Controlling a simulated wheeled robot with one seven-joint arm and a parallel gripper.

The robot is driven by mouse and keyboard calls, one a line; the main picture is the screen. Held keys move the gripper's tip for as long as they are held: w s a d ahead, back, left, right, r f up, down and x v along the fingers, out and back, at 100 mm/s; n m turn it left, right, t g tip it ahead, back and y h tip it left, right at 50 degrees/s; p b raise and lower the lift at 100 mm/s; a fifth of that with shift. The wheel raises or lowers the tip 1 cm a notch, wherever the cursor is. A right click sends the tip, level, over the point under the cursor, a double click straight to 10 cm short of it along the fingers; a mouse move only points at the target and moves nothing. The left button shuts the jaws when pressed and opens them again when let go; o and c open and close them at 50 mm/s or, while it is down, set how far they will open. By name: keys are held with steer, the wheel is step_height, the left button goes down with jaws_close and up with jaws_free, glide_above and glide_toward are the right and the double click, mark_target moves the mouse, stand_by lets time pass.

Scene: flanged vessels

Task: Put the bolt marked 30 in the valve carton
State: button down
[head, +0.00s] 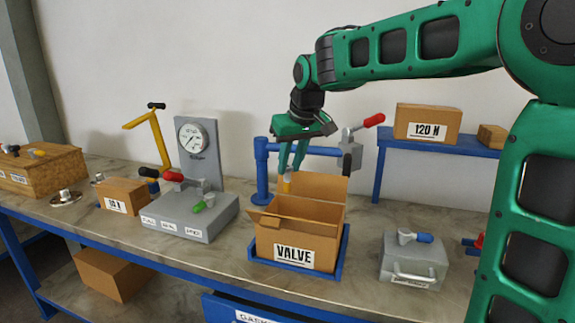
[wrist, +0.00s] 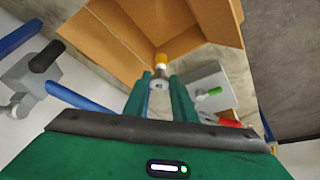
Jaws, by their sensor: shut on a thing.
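My gripper (head: 290,168) is shut on a bolt (head: 287,183) with a yellow-orange end and a grey body. In the wrist view the bolt (wrist: 161,61) sits between the two green fingertips (wrist: 159,84). It bears a small dark mark too small to read surely. The valve carton (head: 285,246) is an open brown box labelled VALVE, standing in a blue tray. The bolt is held up near the carton's back left edge, by a raised flap. The carton (wrist: 115,45) fills the upper part of the wrist view. I cannot see its whole floor.
A grey block with coloured handles (head: 190,218) stands left of the carton, a gauge panel (head: 198,150) behind it. A grey box with a blue handle (head: 413,262) is at right.

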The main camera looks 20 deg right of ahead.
steer(key=shift+s+f, duration=0.2)
steer(key=shift+f, duration=0.85)
step_height(320, 180, down, 15)
steer(key=shift+r, duration=0.2)
stand_by(0.3)
steer(key=shift+f, duration=0.55)
stand_by(0.6)
steer(key=c, duration=1.4)
jaws_free()
